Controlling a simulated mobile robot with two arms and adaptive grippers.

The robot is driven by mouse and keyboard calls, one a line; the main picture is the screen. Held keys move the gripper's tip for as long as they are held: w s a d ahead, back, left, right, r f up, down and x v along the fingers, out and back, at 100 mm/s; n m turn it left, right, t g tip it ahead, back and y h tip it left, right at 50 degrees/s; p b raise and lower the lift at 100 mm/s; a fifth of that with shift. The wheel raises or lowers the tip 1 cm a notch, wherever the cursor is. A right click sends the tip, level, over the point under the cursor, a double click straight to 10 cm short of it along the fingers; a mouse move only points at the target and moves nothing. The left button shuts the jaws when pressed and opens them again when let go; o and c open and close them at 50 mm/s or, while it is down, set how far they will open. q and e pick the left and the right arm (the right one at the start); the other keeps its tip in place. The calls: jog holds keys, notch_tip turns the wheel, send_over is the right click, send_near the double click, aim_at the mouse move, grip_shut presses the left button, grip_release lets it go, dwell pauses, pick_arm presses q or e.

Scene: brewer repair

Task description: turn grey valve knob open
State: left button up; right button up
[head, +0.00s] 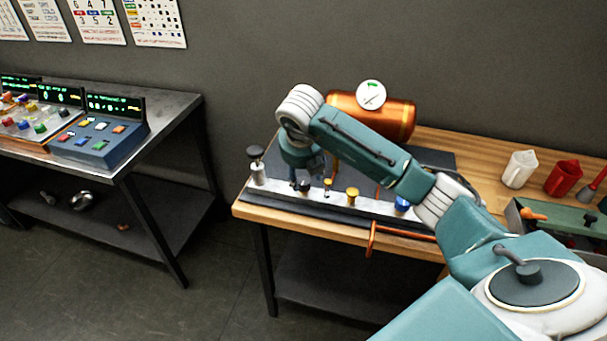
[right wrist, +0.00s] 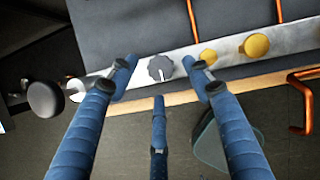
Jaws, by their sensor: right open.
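The grey valve knob (right wrist: 160,68) shows in the right wrist view as a small dark grey round knob with a pale mark, on a light metal strip (right wrist: 130,73). My right gripper (right wrist: 158,78) is open, its blue fingers spread around the knob in that view. Whether any finger touches the knob I cannot tell. In the head view my right gripper (head: 306,178) points down over the strip on the wooden bench, and the arm and fingers largely hide the knob. My left gripper is not in view.
Yellow knobs (right wrist: 256,46) stand right of the grey knob, and a black knob (right wrist: 45,98) stands at the left. A copper tank (head: 390,117) and copper pipes are behind. A white jug (head: 519,169) and red jug (head: 562,178) stand farther right on the bench.

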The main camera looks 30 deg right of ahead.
aim_at(304, 180)
jog(key=shift+p+x, duration=0.3)
jog(key=shift+x, duration=1.35)
jog(key=shift+r, duration=0.1)
jog(key=c, duration=1.1)
